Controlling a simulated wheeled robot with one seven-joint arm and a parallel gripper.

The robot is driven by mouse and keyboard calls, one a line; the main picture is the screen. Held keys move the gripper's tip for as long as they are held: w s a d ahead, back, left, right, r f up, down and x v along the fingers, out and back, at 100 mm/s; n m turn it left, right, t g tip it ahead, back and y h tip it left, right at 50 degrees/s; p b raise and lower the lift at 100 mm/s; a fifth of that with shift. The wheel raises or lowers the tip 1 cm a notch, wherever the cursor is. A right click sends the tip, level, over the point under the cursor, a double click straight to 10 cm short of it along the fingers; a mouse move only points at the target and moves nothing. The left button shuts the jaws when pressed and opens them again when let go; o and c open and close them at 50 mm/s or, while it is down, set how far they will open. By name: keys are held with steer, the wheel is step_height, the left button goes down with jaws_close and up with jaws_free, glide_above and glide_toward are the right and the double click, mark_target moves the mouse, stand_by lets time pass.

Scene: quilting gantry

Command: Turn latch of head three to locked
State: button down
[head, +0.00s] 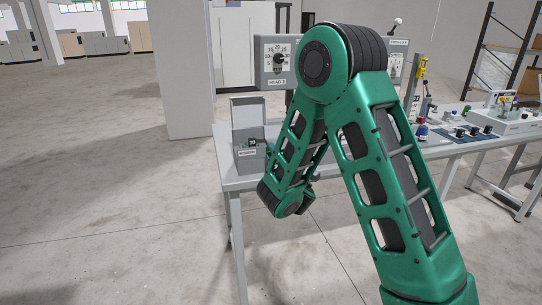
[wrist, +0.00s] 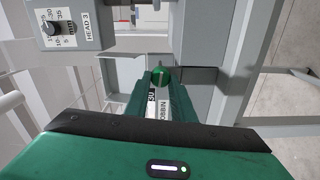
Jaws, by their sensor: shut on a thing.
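Head three is a grey box with a dial and a HEAD 3 label (head: 277,70), standing above the table's left end. It also shows at the upper left of the wrist view (wrist: 70,22). Below it, a grey housing (head: 247,115) carries a label and a small dark part. A partly covered label reading BOBBIN lies between the fingers. The latch's angle and lock marking cannot be read.
The table (head: 232,180) runs right, with small devices and a blue mat (head: 462,133) on it. A pillar (head: 185,75) stands behind its left end. A shelf rack (head: 505,60) is at the far right. The floor at left is clear.

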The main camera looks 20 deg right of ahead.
steer(key=shift+d+n, duration=0.25)
steer(key=shift+n, duration=0.35)
steer(key=c, duration=1.6)
jaws_free()
steer(key=shift+o, duration=0.4)
steer(key=shift+a, duration=0.1)
